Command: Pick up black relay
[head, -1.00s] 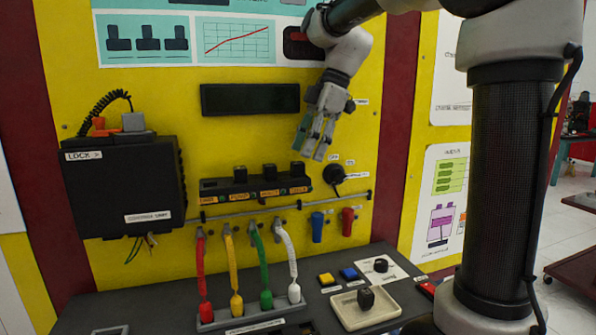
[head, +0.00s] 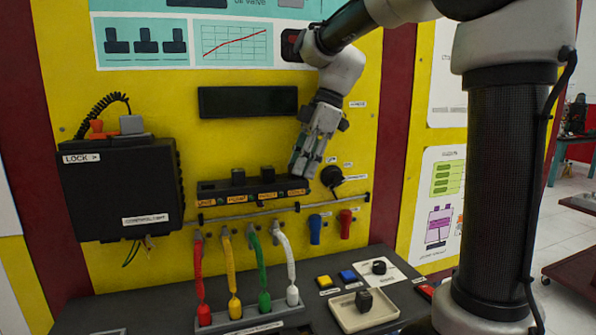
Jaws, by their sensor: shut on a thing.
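My gripper (head: 302,172) points down at the right end of the black relay rack (head: 215,187) on the yellow panel. It is shut on the rightmost black relay there, which its fingers hide almost entirely. I cannot tell whether that relay is still seated in its socket. Two more black relays stand upright in the rack to the left, one in the middle (head: 267,174) and one further left (head: 238,177). Another black block, like a relay (head: 363,300), stands in the cream tray (head: 345,318) on the desk below.
A black knob (head: 331,175) sits close to the right of my gripper. A rail with hanging red, yellow, green and white cables (head: 283,255) runs below the rack. A black box (head: 120,190) is at the left. The panel above the rack is clear up to the dark display (head: 248,102).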

